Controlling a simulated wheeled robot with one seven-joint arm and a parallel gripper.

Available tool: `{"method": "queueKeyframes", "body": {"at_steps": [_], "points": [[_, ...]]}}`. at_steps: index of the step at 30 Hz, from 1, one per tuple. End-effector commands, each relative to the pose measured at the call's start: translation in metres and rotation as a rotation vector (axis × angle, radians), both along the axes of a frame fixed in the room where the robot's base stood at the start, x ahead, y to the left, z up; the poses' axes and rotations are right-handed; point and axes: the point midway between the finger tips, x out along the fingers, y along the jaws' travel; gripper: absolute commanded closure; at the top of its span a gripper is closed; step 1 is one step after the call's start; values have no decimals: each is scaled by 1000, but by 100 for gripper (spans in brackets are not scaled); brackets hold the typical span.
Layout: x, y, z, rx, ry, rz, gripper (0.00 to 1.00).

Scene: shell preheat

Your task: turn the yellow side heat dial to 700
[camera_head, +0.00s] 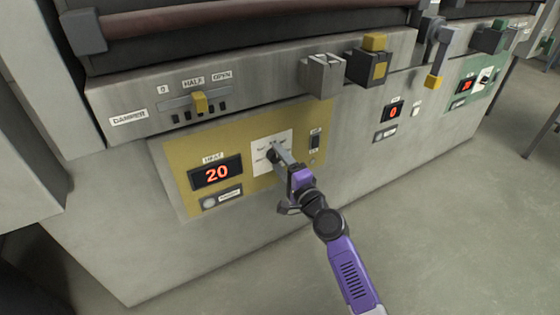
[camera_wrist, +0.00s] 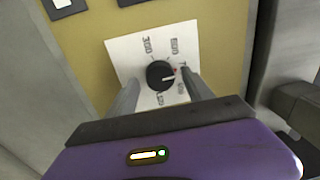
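The yellow side's heat dial is a round black knob (camera_wrist: 160,75) on a white plate (camera_wrist: 125,50) with printed marks around it. The plate also shows in the head view (camera_head: 262,165), set in the yellow panel (camera_head: 185,160). The knob's white pointer line points toward the right side of the plate in the wrist view; the marks are too small to read surely. The HEAT display (camera_head: 216,173) reads 20 in red. My gripper (camera_head: 284,158) is at the dial, its two fingers on either side of the knob, with a visible gap in the wrist view.
Right of the dial is a small black switch (camera_head: 315,142). Above are a yellow damper slider (camera_head: 199,102) and grey and yellow blocks (camera_head: 371,65). A lever with a yellow end (camera_head: 434,80) hangs farther right. A green panel (camera_head: 467,85) is beyond. Open floor lies in front.

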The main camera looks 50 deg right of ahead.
Motion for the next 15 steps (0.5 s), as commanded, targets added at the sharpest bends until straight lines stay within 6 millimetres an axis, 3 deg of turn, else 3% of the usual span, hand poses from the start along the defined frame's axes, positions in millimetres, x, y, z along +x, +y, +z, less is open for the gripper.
{"method": "queueKeyframes", "body": {"at_steps": [7,15], "points": [[-11,4,-2,0,1,1,40],[-52,16,-5,1,2,1,40]]}}
